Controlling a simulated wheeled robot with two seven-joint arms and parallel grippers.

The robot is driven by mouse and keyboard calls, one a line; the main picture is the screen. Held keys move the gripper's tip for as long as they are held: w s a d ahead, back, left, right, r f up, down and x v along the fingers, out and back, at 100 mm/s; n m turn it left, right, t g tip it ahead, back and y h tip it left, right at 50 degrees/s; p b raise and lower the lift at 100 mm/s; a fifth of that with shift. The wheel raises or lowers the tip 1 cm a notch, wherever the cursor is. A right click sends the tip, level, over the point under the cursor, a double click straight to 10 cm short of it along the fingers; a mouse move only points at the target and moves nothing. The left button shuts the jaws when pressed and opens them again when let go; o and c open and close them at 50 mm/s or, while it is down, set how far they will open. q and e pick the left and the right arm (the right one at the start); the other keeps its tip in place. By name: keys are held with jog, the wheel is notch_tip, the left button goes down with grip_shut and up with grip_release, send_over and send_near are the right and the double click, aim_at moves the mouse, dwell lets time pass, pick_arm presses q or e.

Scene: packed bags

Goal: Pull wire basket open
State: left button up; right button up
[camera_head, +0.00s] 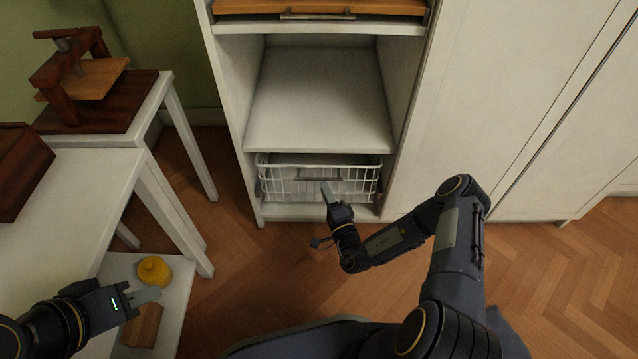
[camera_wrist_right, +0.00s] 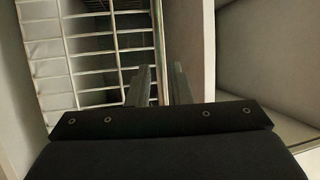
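The white wire basket (camera_head: 272,183) sits in the bottom opening of the white cabinet, its front about level with the cabinet's front. A grey handle bar (camera_head: 316,179) runs across its front. My right gripper (camera_head: 326,190) is at this bar. In the right wrist view, the gripper (camera_wrist_right: 160,85) is open, with a finger on each side of the bar (camera_wrist_right: 157,45); I cannot tell whether either finger touches it. The basket's wires (camera_wrist_right: 95,55) fill the left of that view. My left gripper (camera_head: 150,295) is far from the basket, at lower left; its finger gap is unclear.
An open shelf (camera_head: 318,110) is above the basket, with a wooden drawer (camera_head: 320,8) higher up. A white table (camera_head: 80,190) stands at left, with a yellow jar (camera_head: 154,270) on its lower shelf. The wooden floor (camera_head: 240,255) before the cabinet is clear apart from my arm.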

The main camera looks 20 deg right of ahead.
aim_at(320, 178)
jog(key=b+x, duration=0.1)
jog(key=x, duration=0.4)
jog(key=shift+s, duration=0.1)
grip_shut()
